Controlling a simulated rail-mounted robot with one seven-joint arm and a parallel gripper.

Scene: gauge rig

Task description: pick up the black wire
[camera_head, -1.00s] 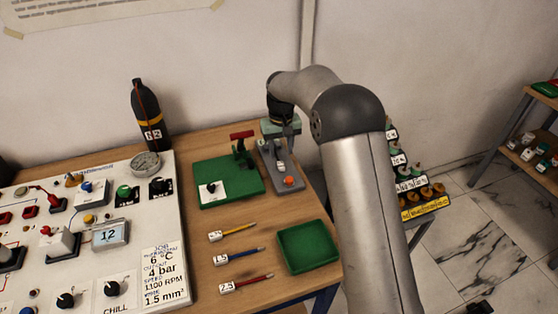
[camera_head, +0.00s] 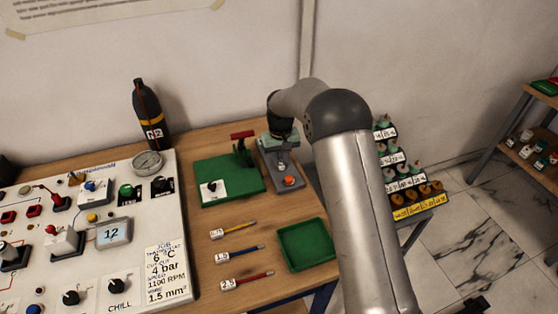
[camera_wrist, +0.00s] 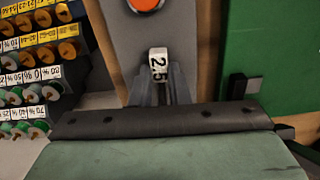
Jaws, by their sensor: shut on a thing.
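The block looks like the end tags of the loose wires on the table. The wire body behind it is hidden, so I cannot tell its colour. In the head view my gripper (camera_head: 280,150) is over the grey stand with an orange button (camera_head: 289,181). No black wire shows lying on the table. The wires there are yellow (camera_head: 238,229), blue (camera_head: 242,252) and red (camera_head: 252,279).
A green board with a red handle (camera_head: 222,178) is just left of the grey stand. An empty green tray (camera_head: 306,245) lies in front. A white control panel (camera_head: 130,270) fills the left, a black bottle (camera_head: 147,108) stands behind. A stepped rack (camera_head: 405,170) is at right.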

